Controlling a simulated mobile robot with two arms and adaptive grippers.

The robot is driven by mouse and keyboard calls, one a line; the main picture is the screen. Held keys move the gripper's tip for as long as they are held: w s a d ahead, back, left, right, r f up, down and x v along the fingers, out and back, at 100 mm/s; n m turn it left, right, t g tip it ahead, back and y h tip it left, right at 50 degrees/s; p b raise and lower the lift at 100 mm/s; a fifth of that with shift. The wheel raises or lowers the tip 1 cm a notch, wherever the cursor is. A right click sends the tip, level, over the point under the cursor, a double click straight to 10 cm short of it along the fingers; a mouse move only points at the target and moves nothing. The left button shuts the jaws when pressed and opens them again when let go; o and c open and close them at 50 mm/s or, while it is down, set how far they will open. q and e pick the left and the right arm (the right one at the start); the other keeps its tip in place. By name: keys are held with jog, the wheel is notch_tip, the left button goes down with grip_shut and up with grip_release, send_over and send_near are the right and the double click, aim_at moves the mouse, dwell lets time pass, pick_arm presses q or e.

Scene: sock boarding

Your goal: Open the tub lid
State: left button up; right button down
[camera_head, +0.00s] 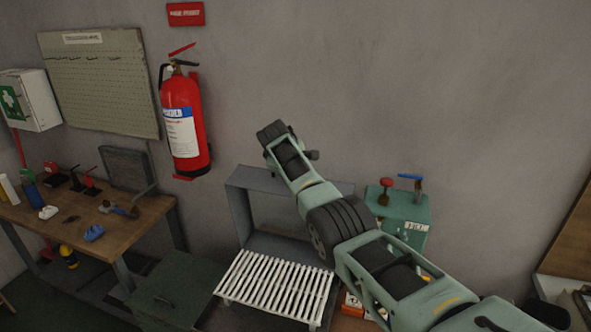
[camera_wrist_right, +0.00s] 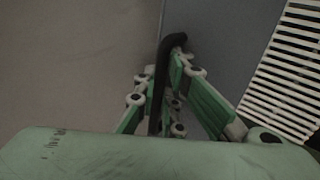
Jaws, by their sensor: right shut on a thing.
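A grey, shallow box-like cover (camera_head: 237,205), which looks like the tub lid, stands upright behind a white slatted rack (camera_head: 275,290). Its hollow side faces me. My right arm crosses in front of its right part and hides some of it. In the right wrist view my right gripper (camera_wrist_right: 172,75) is shut on a curved black bar (camera_wrist_right: 158,85) that looks like a handle. A grey panel (camera_wrist_right: 225,35) lies just beyond the fingers, and the white slats (camera_wrist_right: 290,75) are at the right. In the head view the fingertips cannot be made out. My left gripper is not in view.
A wooden workbench (camera_head: 135,225) with small tools stands at the left. A dark green box (camera_head: 172,292) is beside the rack. A red fire extinguisher (camera_head: 184,125) hangs on the wall. A green unit (camera_head: 405,212) with red and blue valve handles stands right of the cover.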

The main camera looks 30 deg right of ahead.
jog(key=shift+s+d+f, duration=0.25)
jog(key=shift+s+f, duration=0.05)
jog(key=shift+s, duration=0.05)
jog(key=c, duration=2.1)
grip_release()
jog(key=shift+s+a+r, duration=0.1)
jog(key=shift+a+r, duration=0.25)
jog(key=shift+r, duration=0.3)
jog(key=v, duration=1)
jog(key=shift+a+r, duration=0.3)
jog(key=shift+a, duration=0.05)
jog(key=shift+c, duration=0.4)
